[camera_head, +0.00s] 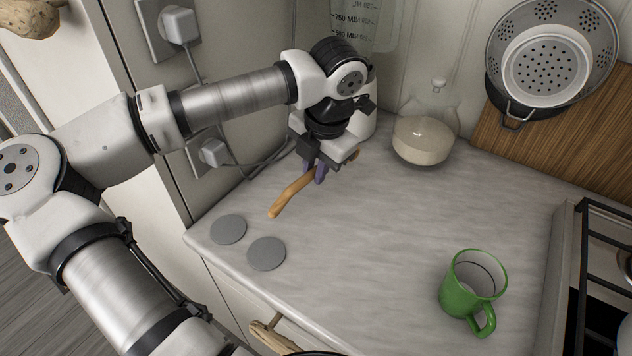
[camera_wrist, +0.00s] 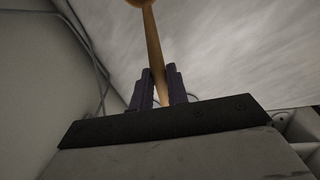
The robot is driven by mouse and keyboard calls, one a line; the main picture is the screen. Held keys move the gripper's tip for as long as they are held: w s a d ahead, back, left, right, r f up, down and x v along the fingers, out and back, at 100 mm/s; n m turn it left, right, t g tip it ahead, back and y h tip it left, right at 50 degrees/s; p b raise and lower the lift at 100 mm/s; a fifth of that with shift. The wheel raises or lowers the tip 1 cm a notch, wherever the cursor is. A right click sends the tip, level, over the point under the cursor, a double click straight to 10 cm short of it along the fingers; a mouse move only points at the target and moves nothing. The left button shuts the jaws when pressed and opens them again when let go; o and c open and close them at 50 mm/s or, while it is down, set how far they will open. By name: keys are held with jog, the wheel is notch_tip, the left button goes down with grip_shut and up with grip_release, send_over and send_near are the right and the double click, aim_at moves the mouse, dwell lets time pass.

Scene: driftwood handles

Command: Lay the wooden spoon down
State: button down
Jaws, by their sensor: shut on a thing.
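The wooden spoon (camera_head: 289,197) is light brown and shows in the head view below my gripper (camera_head: 318,173), near the back left of the counter. My gripper's purple fingers are shut on the spoon. One end of it points toward the front left, and a small part shows right of the fingers. I cannot tell whether it touches the counter. In the wrist view the spoon (camera_wrist: 153,45) runs up from between the two fingers (camera_wrist: 160,88) of my gripper, and its far end is cut off by the top edge.
The grey counter (camera_head: 360,255) is mostly clear in the middle. Two grey discs (camera_head: 228,229) (camera_head: 266,253) lie at its left front. A green mug (camera_head: 470,287) stands at the right, near the stove (camera_head: 598,280). A glass jar (camera_head: 425,130) stands at the back, beside a colander (camera_head: 545,60) and wooden board (camera_head: 570,135).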

jog(key=shift+f, duration=2.75)
jog(key=shift+f, duration=0.2)
jog(key=c, duration=1.4)
grip_release()
jog(key=shift+o, duration=0.2)
jog(key=shift+r+p, duration=0.25)
jog(key=shift+p, duration=0.25)
